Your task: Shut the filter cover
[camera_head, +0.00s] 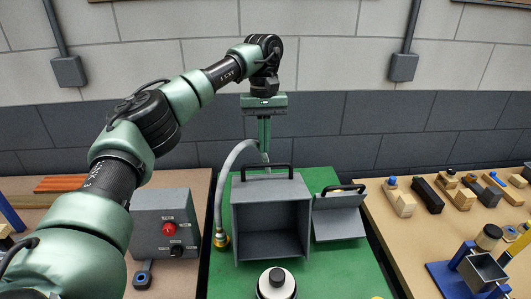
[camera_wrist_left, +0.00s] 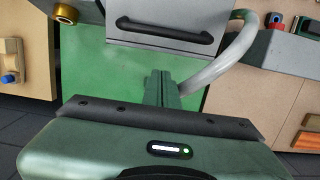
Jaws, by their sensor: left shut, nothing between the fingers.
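A grey box (camera_head: 236,215) stands on the green mat with its front open and its inside empty. It has a black handle (camera_head: 263,166) on top, which also shows in the left wrist view (camera_wrist_left: 165,32). A smaller grey panel with a black handle, seemingly the filter cover (camera_head: 338,224), sits tilted at the box's right side; whether a hinge joins them I cannot tell. My left gripper (camera_head: 265,150) points down behind the box, near its top handle. Its fingers (camera_wrist_left: 161,78) are together and empty. My right gripper is not in view.
A pale hose (camera_head: 228,172) with a brass fitting (camera_head: 221,239) curves left of the box. A control box (camera_head: 165,222) with a red button stands further left. A round black-and-white object (camera_head: 276,284) is in front. Several wooden blocks lie on the right table (camera_head: 385,225).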

